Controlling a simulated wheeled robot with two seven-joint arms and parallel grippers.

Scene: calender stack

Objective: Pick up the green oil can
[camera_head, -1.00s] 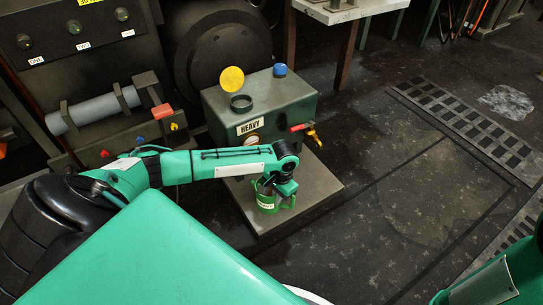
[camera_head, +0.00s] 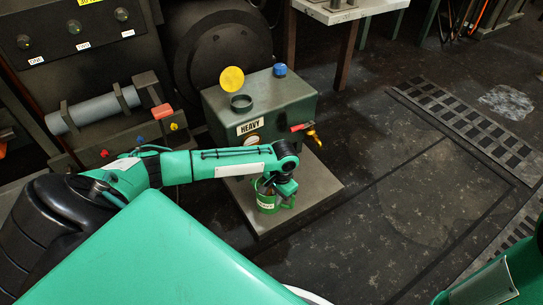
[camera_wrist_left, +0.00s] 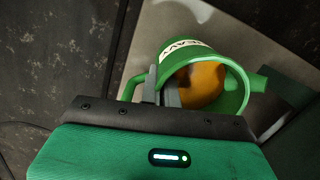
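The green oil can (camera_head: 267,203), with a white "HEAVY" label, is upright on or just above the grey base plate (camera_head: 318,184) in front of the tank. In the left wrist view the can (camera_wrist_left: 233,101) shows its open mouth with amber oil inside, a handle at left and a spout at right. My left gripper (camera_head: 278,187) is at the can's top. In the wrist view its two grey fingers (camera_wrist_left: 160,88) are close together at the rim on the handle side, seemingly with the can's wall between them. My right gripper is not visible.
A dark green tank (camera_head: 285,108) marked "HEAVY" stands just behind the can, with a brass tap (camera_head: 313,138) with red handle on its side. A machine panel (camera_head: 82,40) is at left. A workbench (camera_head: 340,12) stands at the back.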

